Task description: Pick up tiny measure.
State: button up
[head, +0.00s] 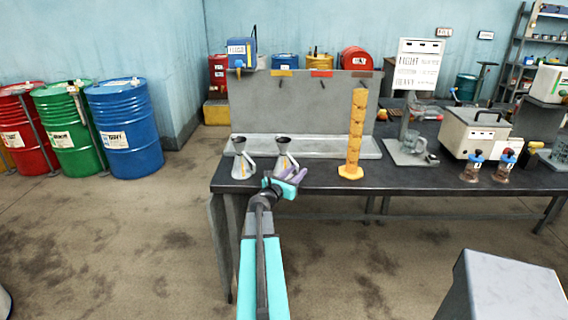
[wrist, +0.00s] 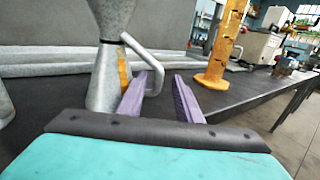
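Two grey metal measures with dark funnel-like tops and side handles stand upright on the dark bench, the left one (head: 242,160) and the right one (head: 284,150). My gripper (head: 292,175) is at the bench's front edge, just in front of the right measure. In the wrist view my gripper (wrist: 162,78) has its two purple fingers apart, beside a measure (wrist: 108,75). The measure's handle (wrist: 150,62) reaches toward the gap between the fingertips. The left finger hides part of the measure and handle.
A yellow-orange notched post (head: 354,135) stands right of the measures. A grey panel and trough (head: 325,146) are behind. A beige box (head: 475,133), a stand with a glass jug (head: 412,148) and two small brown bottles (head: 471,172) are further right.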

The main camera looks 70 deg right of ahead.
jog(key=shift+d, duration=0.1)
jog(key=shift+s+d+r+p, duration=0.15)
jog(key=shift+d+p, duration=0.25)
jog(key=shift+d, duration=0.3)
jog(key=shift+s+d+p, duration=0.1)
jog(key=shift+d+p, duration=0.3)
jog(key=shift+d, duration=0.25)
jog(key=shift+s+d+p, duration=0.2)
jog(key=shift+d+p, duration=0.1)
jog(key=shift+d, duration=0.8)
grip_shut()
